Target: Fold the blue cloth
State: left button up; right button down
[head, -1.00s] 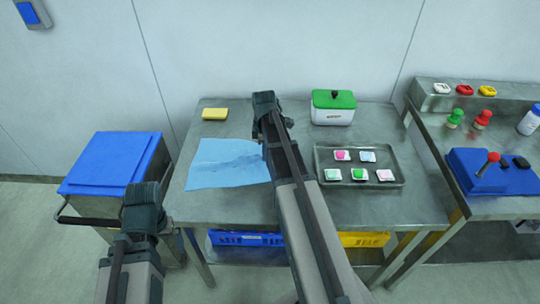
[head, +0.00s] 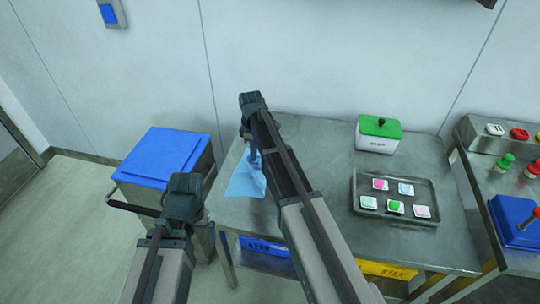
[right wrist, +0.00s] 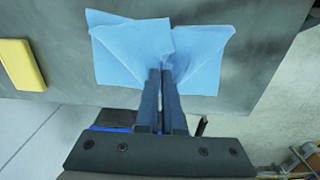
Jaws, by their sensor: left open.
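The blue cloth (head: 245,182) lies at the left end of the steel table, partly hidden by my right arm in the head view. In the right wrist view the cloth (right wrist: 135,50) is creased, with overlapping layers and folds running together at the fingertips. My right gripper (head: 255,163) points down at the cloth. Its fingers (right wrist: 163,75) are close together with cloth pinched between their tips. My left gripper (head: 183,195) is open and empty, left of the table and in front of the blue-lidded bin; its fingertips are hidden.
The blue-lidded bin (head: 165,155) stands left of the table (head: 320,150). A yellow sponge (right wrist: 22,65) lies near the cloth. A green-lidded box (head: 378,134) and a tray (head: 430,190) with several small packets stand to the right. Blue and yellow crates sit below.

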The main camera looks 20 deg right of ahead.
pick_arm(q)
notch_tip(320, 180, down, 7)
jog(key=b, duration=0.5)
jog(key=shift+r, duration=0.15)
pick_arm(e)
jog(key=w+a+f, duration=0.1)
jog(key=f, duration=0.1)
jog(key=w+a+f, duration=0.1)
jog(key=a+f, duration=0.1)
jog(key=w+a+f, duration=0.1)
jog(key=a+f, duration=0.1)
jog(key=shift+f, duration=0.3)
grip_release()
jog(key=shift+w+a, duration=0.1)
jog(key=shift+w+a, duration=0.65)
jog(key=shift+a, duration=0.3)
jog(key=shift+s+d+r, duration=0.1)
jog(key=shift+r, duration=0.15)
pick_arm(q)
notch_tip(320, 180, up, 9)
jog(key=p, duration=0.8)
jog(key=shift+p, duration=0.4)
pick_arm(e)
notch_tip(320, 180, up, 9)
jog(key=shift+f, duration=0.2)
jog(key=shift+f, duration=0.1)
